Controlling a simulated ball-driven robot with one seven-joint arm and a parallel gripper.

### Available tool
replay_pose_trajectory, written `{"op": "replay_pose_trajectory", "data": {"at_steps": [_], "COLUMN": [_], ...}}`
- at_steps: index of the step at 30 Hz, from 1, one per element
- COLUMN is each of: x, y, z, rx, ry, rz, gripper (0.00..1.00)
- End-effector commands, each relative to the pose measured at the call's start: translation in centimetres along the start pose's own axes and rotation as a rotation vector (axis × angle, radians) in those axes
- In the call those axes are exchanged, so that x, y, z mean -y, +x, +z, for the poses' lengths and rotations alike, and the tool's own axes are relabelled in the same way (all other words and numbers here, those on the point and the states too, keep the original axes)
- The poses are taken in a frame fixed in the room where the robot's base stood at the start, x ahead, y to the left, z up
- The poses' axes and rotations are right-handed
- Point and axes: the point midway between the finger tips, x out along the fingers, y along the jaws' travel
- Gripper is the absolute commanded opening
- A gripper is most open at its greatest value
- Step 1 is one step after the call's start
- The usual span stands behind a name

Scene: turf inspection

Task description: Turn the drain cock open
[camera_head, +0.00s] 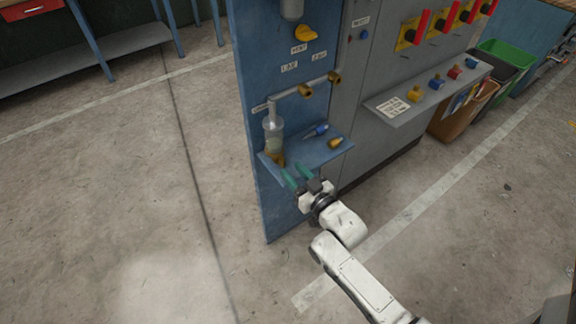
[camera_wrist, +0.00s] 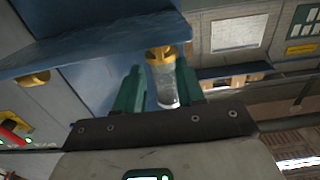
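A clear bowl (camera_head: 273,132) with yellowish liquid hangs on the blue panel in the head view. The brass-coloured drain cock (camera_head: 277,158) is at its lower end, close to the small shelf. My gripper (camera_head: 295,172) is just in front of and below it, green fingers apart and empty. The wrist view appears upside down. There the bowl (camera_wrist: 167,90) and the brass cock (camera_wrist: 161,54) at its end show in the gap between the fingers of my gripper (camera_wrist: 158,76). I cannot tell how far beyond the fingertips they are, and I see no contact.
The blue shelf (camera_head: 318,156) holds a blue item (camera_head: 316,131) and a yellow item (camera_head: 335,142), right of the bowl. A yellow knob (camera_head: 304,33) and a pipe with brass fittings (camera_head: 306,91) are above. Red-handled switches (camera_head: 412,30) are at right. The floor at left is clear.

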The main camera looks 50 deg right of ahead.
Motion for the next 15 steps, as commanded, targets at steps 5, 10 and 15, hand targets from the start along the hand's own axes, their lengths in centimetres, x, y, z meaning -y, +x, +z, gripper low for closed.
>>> {"op": "replay_pose_trajectory", "data": {"at_steps": [5, 10, 15], "x": [-0.1, 0.0, 0.0], "y": [-3.7, -5.9, -6.8], "z": [0.2, 0.1, 0.1], "rx": [0.004, 0.003, 0.002], "ry": [-0.001, 0.0, 0.0], "rz": [0.002, 0.001, 0.0], "gripper": [0.38, 0.38, 0.38]}}
